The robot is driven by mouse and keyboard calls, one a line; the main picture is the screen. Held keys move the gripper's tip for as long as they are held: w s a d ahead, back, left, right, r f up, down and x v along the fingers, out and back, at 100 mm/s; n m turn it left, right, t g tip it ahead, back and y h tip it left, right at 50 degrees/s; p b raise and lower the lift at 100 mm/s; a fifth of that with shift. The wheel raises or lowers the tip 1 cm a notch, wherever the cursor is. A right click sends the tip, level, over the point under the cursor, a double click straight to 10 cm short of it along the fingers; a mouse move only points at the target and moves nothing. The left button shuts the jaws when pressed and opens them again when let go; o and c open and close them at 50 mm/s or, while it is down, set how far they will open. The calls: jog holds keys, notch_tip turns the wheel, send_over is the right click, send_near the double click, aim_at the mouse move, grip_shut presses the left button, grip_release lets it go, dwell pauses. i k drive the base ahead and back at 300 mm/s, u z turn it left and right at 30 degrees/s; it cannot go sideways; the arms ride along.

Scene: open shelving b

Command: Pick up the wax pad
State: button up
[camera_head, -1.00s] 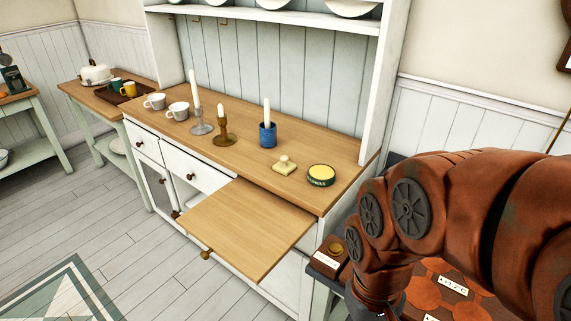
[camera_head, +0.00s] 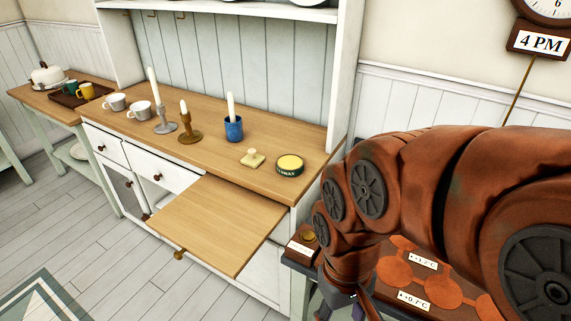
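The wax pad (camera_head: 252,159) is a small pale-yellow block with a round knob on top. It sits on the wooden counter of the white dresser, just left of a round dark-green tin (camera_head: 289,165) with a yellow top. A narrow gap separates the two. My rust-brown arm fills the right side and bends down to my gripper (camera_head: 348,304) at the bottom edge. My gripper is right of and nearer than the dresser, well apart from the pad. Its fingers are mostly cut off or hidden, so its opening is unclear.
A pull-out board (camera_head: 218,225) juts forward below the pad. A blue candle cup (camera_head: 233,129), a brown candlestick (camera_head: 190,135), a grey candlestick (camera_head: 164,124) and two white mugs stand further left.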

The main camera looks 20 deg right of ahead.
aim_at(252, 159)
jog(key=z, duration=0.05)
jog(key=k, duration=0.55)
jog(key=u, duration=1.05)
jog(key=i, duration=1.75)
jog(key=z, duration=0.55)
